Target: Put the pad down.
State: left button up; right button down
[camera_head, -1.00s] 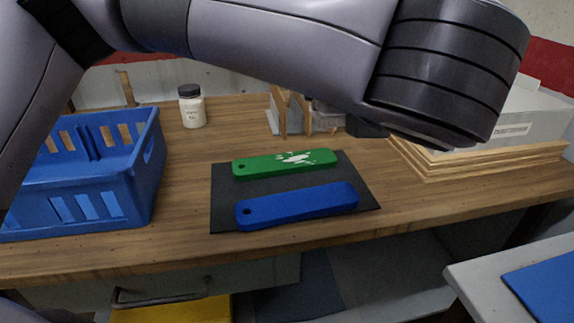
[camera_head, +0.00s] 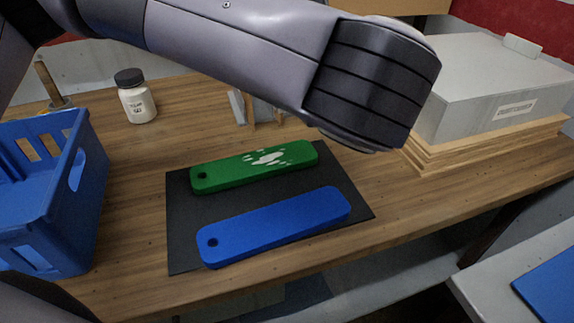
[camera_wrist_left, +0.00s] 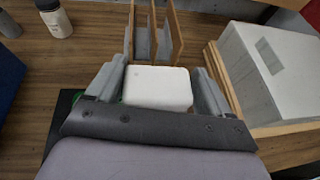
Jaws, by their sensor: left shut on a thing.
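A white pad (camera_wrist_left: 158,90) sits between the two grey fingers of my left gripper (camera_wrist_left: 156,78), which is shut on it in the left wrist view. In the head view my left arm hides the gripper and pad. A green bar (camera_head: 225,172) with a white smear and a blue bar (camera_head: 275,226) lie side by side on a black mat (camera_head: 183,245) on the wooden bench. My right gripper is not in view.
A blue crate (camera_head: 85,205) stands at left, with a white jar (camera_head: 138,103) behind. Upright wooden dividers (camera_wrist_left: 152,30) stand beyond the pad. A grey box (camera_head: 490,85) rests on stacked boards (camera_head: 445,152) at right. Bench between jar and mat is clear.

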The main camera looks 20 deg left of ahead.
aim_at(297, 184)
pick_arm(q)
notch_tip(297, 184, down, 15)
jog(key=shift+f, duration=0.2)
dwell(0.3)
jog(key=shift+f, duration=0.15)
jog(key=o, duration=0.9)
